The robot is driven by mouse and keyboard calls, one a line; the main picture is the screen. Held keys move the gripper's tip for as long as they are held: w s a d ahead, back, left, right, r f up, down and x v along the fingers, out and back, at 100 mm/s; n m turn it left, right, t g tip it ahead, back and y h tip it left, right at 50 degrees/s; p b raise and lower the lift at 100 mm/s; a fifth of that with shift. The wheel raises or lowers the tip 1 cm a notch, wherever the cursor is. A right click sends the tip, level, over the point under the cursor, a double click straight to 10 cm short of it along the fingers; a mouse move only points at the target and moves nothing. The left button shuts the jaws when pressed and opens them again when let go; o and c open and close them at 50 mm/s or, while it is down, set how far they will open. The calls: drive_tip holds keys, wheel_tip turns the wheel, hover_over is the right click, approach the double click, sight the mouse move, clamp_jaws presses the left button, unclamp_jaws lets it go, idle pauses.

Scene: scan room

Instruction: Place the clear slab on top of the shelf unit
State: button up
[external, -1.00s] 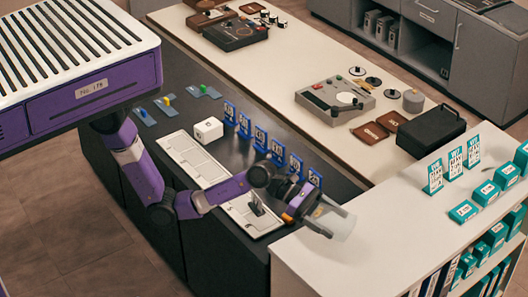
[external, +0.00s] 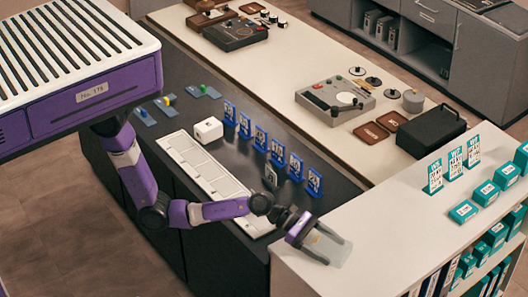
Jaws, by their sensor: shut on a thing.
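The clear slab (external: 334,249) is a see-through, pale plate at the end of my gripper (external: 316,240). My gripper is shut on it at its left side. The slab shows over the near left part of the shelf unit's white top (external: 392,226). I cannot tell whether it touches the top or is held just above it. Part of the slab is hidden by the gripper fingers.
Teal cards (external: 454,162) and teal boxes (external: 463,211) stand on the right part of the shelf top; its middle is clear. The dark counter (external: 240,175) carries blue number cards (external: 278,150) and a white tray (external: 200,166). A black case (external: 432,131) stands behind.

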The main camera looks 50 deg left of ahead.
drive_tip(key=o, duration=2)
drive_tip(key=shift+f, duration=0.15)
drive_tip(key=shift+a+r, duration=0.1)
drive_tip(key=shift+r, duration=0.1)
drive_tip(key=v, duration=1.2)
drive_tip(key=shift+f, duration=0.1)
